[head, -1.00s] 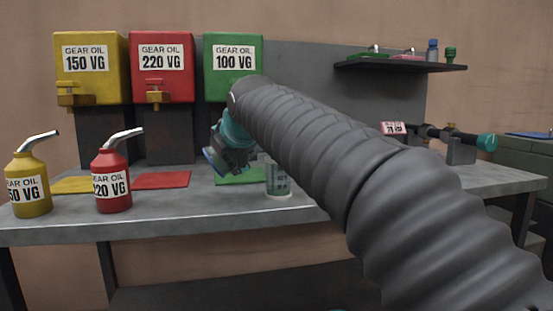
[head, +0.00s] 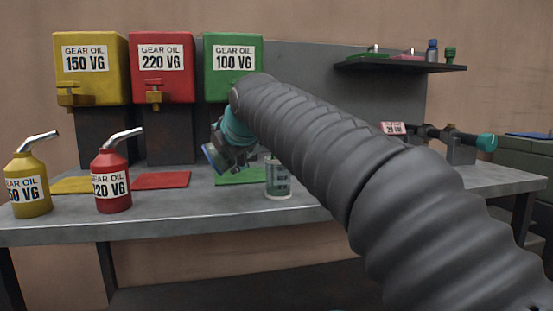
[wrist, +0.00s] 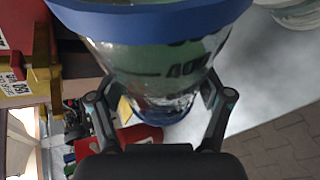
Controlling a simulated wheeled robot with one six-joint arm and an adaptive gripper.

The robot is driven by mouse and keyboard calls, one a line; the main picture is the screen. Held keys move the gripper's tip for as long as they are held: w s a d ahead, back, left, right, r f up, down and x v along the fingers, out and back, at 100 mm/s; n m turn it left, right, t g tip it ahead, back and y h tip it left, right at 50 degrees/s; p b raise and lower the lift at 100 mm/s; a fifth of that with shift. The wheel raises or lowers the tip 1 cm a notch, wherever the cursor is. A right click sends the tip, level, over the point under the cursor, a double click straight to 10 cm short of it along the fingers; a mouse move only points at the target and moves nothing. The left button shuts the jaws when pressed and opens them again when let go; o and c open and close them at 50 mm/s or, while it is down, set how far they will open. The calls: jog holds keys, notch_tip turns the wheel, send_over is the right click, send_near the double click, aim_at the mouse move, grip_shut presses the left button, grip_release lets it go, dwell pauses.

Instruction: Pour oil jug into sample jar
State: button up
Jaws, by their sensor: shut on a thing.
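My gripper (wrist: 162,98) is shut on the oil jug (wrist: 160,60), a clear vessel with dark scale marks, a blue rim and a blue base. Greenish colour shows through its wall. In the head view the jug (head: 212,158) is tilted, mostly hidden by my gripper, above the bench near the green mat. The sample jar (head: 278,181), clear with a pale label and a greenish tint, stands upright on the bench just right of the jug, apart from it. In the wrist view what looks like the jar (wrist: 296,12) is cut off at the upper right.
Yellow (head: 90,70), red (head: 160,65) and green (head: 232,62) gear oil tanks stand at the back. Yellow (head: 29,185) and red (head: 112,180) oil cans are on the left. A shelf (head: 400,65) hangs at right. The bench front between red can and jar is clear.

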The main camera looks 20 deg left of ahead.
jog(key=shift+r+m+y, duration=0.3)
jog(key=shift+r, duration=0.15)
dwell(2.0)
jog(key=shift+f+n+h, duration=0.6)
jog(key=shift+f, duration=0.35)
jog(key=shift+d+r+n+t+p, duration=0.15)
jog(key=shift+r+n+t+p, duration=0.15)
jog(key=shift+p, duration=0.65)
jog(key=shift+w+d+f+h, duration=0.15)
jog(key=shift+f+h, duration=0.1)
jog(key=shift+h, duration=0.15)
